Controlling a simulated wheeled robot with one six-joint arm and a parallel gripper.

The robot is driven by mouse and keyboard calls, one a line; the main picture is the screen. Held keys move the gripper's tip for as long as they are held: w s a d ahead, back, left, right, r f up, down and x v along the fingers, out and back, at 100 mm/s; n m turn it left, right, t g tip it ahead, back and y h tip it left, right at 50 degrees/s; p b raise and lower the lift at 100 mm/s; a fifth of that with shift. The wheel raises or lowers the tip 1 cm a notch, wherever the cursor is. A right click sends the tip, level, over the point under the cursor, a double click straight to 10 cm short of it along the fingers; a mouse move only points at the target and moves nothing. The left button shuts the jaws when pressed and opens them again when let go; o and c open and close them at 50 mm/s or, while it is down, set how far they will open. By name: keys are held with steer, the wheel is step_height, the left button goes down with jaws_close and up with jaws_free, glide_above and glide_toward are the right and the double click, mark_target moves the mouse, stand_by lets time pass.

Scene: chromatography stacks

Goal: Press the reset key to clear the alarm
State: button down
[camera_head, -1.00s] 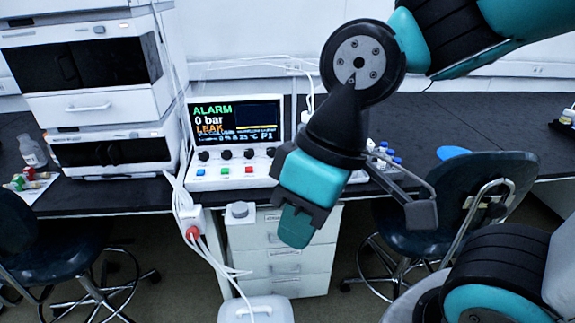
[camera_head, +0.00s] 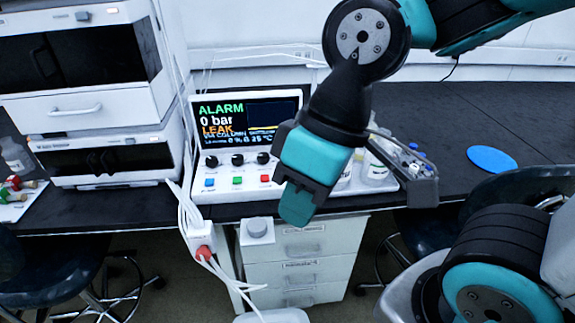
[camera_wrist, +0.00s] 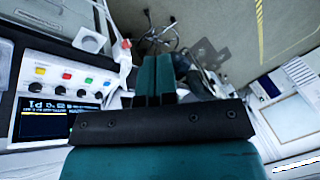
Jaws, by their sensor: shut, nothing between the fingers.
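The white control unit (camera_head: 224,195) stands on the dark bench, its screen (camera_head: 245,120) reading ALARM, 0 bar and LEAK. Below the knobs sit a blue key (camera_head: 210,182), a green key (camera_head: 238,180) and a red key (camera_head: 265,178). The wrist view also shows a yellow key (camera_wrist: 40,71), hidden behind my gripper in the head view. The key labels are too small to read, so I cannot tell which is reset. My gripper (camera_head: 297,206) is shut and empty, pointing down in front of the unit's right side, apart from the keys. Its closed fingers show in the wrist view (camera_wrist: 155,78).
A stack of white instruments (camera_head: 85,107) stands left of the unit. Bottles (camera_head: 375,170) and vials stand to its right. White cables hang over the bench edge beside a small grey knob box (camera_head: 257,231). Drawers (camera_head: 300,270) and dark chairs (camera_head: 520,185) are below.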

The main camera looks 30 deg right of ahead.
steer(key=w+d+f+n+t+y, duration=0.1)
steer(key=w+d+f+t, duration=0.15)
steer(key=w, duration=0.75)
steer(key=w+d+f+n+t, duration=0.1)
steer(key=w+f+n, duration=0.15)
steer(key=w, duration=0.65)
steer(key=w+d+f+n+t+h, duration=0.1)
steer(key=w+d+f+t, duration=0.1)
steer(key=w+d+f, duration=0.3)
steer(key=w+d+f+n+t+h+b, duration=0.1)
steer(key=w+d+f+t, duration=0.2)
steer(key=w+d, duration=0.6)
step_height(320, 180, down, 2)
steer(key=shift+w+d+f, duration=0.2)
steer(key=shift+d+f, duration=0.05)
steer(key=shift+n, duration=0.25)
step_height(320, 180, down, 8)
steer(key=b, duration=0.5)
steer(key=shift+r, duration=0.1)
steer(key=shift+f+b, duration=0.5)
steer(key=shift+b, duration=0.2)
steer(key=shift+f, duration=0.1)
steer(key=shift+a+f+b, duration=0.1)
steer(key=shift+f+b, duration=0.25)
steer(key=shift+b, duration=0.2)
